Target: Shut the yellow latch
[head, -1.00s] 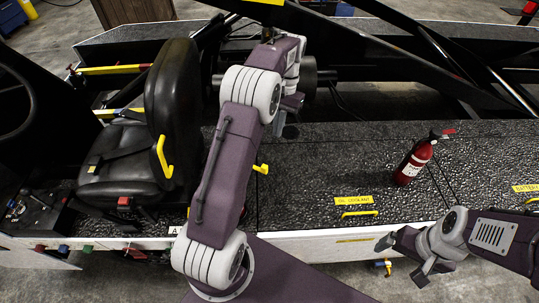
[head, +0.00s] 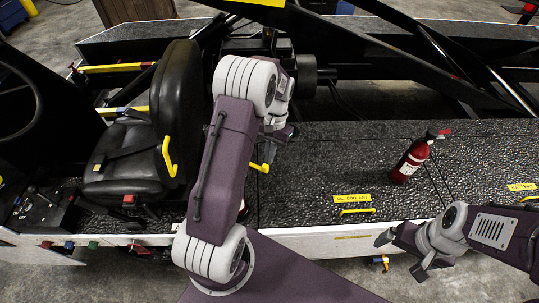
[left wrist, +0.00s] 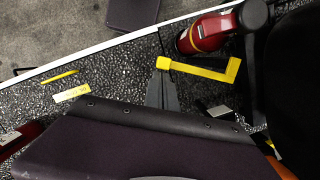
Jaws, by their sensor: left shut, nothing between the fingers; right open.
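The yellow latch (head: 261,167) shows in the head view just right of my left arm, which hides part of it. In the left wrist view it is an L-shaped yellow bar (left wrist: 207,71) with a square end, lying across a red extinguisher's near side. My left gripper (head: 279,137) is shut and empty, close above the latch in the head view. In the left wrist view its dark fingertips (left wrist: 162,85) are right by the square end of the latch; I cannot tell whether they touch. My right gripper (head: 402,256) is open and empty at the deck's front edge.
A yellow handle (head: 357,211) lies below the oil coolant label (head: 352,198). The black seat (head: 135,140) stands left of my left arm. The deck between latch and extinguisher is clear.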

